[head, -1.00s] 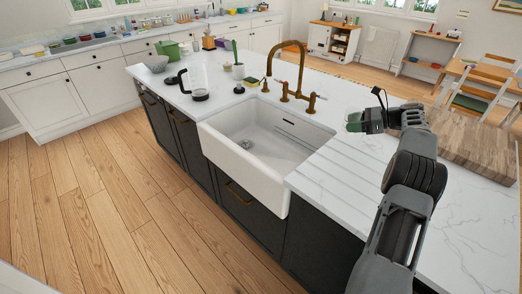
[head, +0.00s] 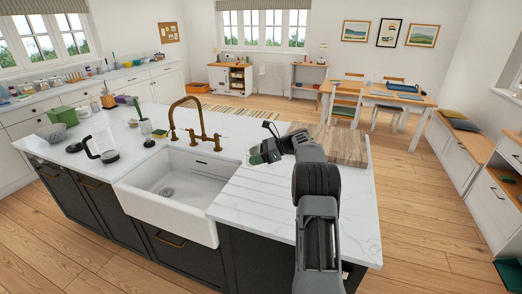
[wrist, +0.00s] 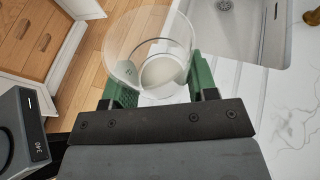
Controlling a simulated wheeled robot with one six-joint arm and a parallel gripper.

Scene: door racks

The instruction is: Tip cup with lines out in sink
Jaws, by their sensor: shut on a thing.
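My gripper (head: 257,155) is held above the countertop, just right of the white sink (head: 180,180). In the wrist view my gripper (wrist: 161,80) has its green fingers on both sides of a clear glass cup (wrist: 150,28) and is shut on it. The cup's round rim faces the camera, and a pale round patch shows inside; I cannot tell if it is liquid or the base. No lines on the cup can be made out. The sink basin also shows at upper right in the wrist view (wrist: 225,25). In the head view the cup is barely visible.
A brass tap (head: 190,115) stands behind the sink. A wooden board (head: 340,145) lies right of my gripper. The basin looks empty.

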